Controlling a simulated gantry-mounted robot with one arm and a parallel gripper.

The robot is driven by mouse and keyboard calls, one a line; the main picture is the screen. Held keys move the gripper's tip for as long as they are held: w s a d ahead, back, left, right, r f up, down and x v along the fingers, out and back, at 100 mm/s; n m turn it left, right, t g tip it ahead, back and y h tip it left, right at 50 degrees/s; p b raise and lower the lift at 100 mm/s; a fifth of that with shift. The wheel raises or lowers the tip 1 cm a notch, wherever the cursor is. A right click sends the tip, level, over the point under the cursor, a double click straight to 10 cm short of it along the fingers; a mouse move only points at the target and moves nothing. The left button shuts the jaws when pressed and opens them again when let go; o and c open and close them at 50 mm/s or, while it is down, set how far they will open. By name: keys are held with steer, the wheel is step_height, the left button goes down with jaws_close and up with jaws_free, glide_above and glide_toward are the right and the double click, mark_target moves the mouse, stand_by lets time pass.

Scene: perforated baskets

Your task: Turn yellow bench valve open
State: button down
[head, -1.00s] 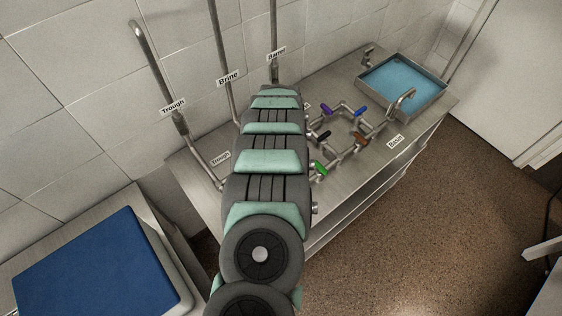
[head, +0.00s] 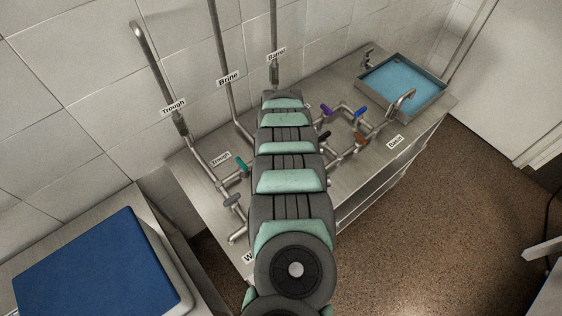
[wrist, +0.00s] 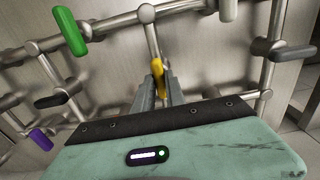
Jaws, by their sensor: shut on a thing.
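The yellow valve handle (wrist: 157,70) shows in the wrist view on a metal pipe, between the two fingertips of my gripper (wrist: 157,82). The fingers are shut on it. The handle points roughly along the fingers, and its lower end is partly hidden by them. In the head view, my arm covers both the yellow valve and the gripper.
Pipes run along the steel bench (head: 350,183). A blue-filled basin (head: 403,84) stands at its far end.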

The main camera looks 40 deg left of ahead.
steer(key=c, duration=1.4)
jaws_free()
steer(key=shift+r, duration=0.1)
steer(key=shift+r, duration=5.3)
steer(key=shift+a, duration=0.1)
